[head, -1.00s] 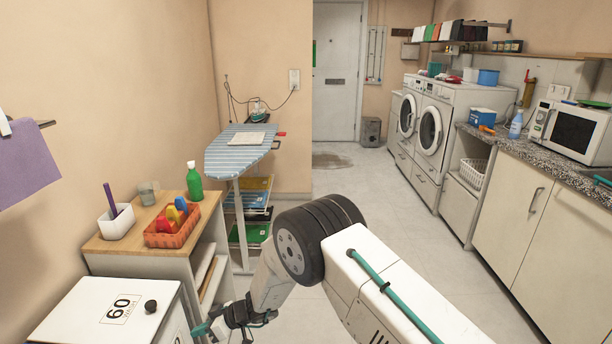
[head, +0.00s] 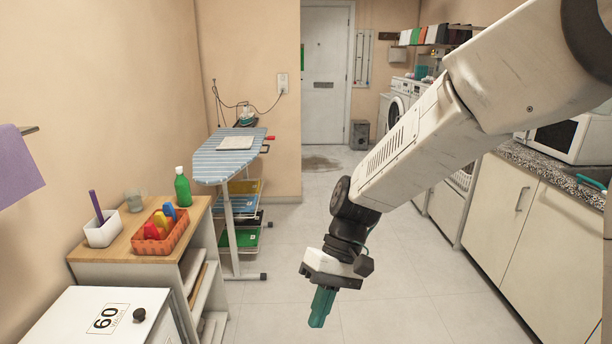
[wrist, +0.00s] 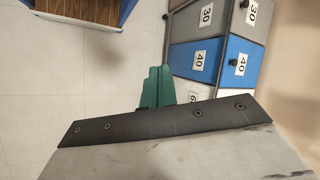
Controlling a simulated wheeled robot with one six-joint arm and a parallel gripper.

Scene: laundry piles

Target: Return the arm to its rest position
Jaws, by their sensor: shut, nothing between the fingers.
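My gripper (head: 321,307) hangs at the end of my arm in the lower middle of the head view, above the open floor. Its teal fingers are together and point down, with nothing between them. In the wrist view the closed fingers (wrist: 158,86) show above the dark wrist plate. The gripper is apart from all furniture. My arm reaches in from the upper right of the head view and hides part of the washers and the counter.
At left stand a wooden-topped shelf (head: 90,252) with an orange basket (head: 175,240) and a white box marked 60 (head: 75,315). An ironing board (head: 225,162) stands behind. Cabinets (head: 548,240) line the right. Grey and blue bins marked 30 and 40 (wrist: 205,58) show in the wrist view. The middle floor (head: 410,275) is clear.

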